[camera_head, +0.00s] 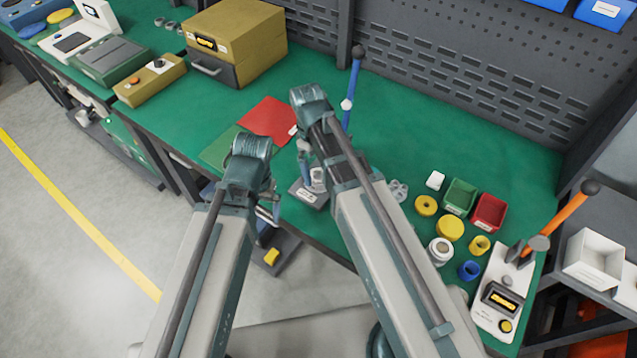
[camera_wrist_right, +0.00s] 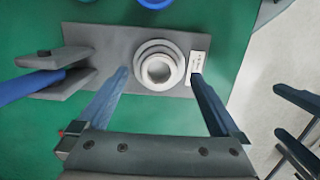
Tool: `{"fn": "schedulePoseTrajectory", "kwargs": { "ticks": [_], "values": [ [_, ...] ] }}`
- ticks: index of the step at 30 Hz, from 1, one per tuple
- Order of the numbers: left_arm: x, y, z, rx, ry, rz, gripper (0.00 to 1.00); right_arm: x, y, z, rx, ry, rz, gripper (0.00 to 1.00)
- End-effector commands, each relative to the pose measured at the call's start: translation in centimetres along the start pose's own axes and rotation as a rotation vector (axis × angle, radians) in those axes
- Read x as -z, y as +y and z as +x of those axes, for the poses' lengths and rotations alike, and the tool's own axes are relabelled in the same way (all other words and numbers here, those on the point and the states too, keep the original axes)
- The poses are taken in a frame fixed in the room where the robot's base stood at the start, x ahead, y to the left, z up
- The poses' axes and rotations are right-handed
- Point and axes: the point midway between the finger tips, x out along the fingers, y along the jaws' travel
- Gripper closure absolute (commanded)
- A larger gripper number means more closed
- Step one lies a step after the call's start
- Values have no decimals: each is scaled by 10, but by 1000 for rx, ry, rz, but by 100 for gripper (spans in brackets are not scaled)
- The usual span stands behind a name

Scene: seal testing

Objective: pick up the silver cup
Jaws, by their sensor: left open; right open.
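The silver cup (camera_wrist_right: 158,70) is a pale, round, ringed piece with an open bore. It stands on a grey base plate (camera_wrist_right: 108,40) with a small white label. In the head view, the cup (camera_head: 318,178) is partly hidden by my right arm. My right gripper (camera_wrist_right: 158,80) is open, with one finger on each side of the cup. I cannot tell whether the fingers touch it. My left gripper (camera_head: 268,212) is open and empty, left of the plate near the table's front edge. Its dark fingers (camera_wrist_right: 297,118) also show at the right of the wrist view.
A blue lever (camera_head: 348,105) rises behind my right gripper. Yellow and white rings, a green bin (camera_head: 460,196) and a red bin (camera_head: 489,212) stand to the right. A red sheet (camera_head: 268,120) lies to the left. The green table between lever and back panel is clear.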

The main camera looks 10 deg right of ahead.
Motion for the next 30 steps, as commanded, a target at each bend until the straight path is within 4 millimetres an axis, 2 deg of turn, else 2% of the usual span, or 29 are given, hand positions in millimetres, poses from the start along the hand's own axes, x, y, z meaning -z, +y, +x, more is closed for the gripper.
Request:
{"fn": "schedulePoseTrajectory", "kwargs": {
  "ticks": [1, 6, 15, 27, 30],
  "values": [
    [1, 1, 14, 0, 0, 0, 5, 4, 1, 14, 0, 0, 0, 0],
    [2, 3, 31, 0, 0, 0, 5, 3, 1, 31, 0, 0, 0, 0],
    [2, 3, 30, 0, 0, 0, 5, 3, 1, 30, 0, 0, 0, 2],
    [2, 3, 30, 0, 0, 0, 5, 3, 1, 30, 0, 0, 0, 74],
    [2, 3, 30, 0, 0, 0, 5, 3, 1, 30, 0, 0, 0, 75]
  ]
}}
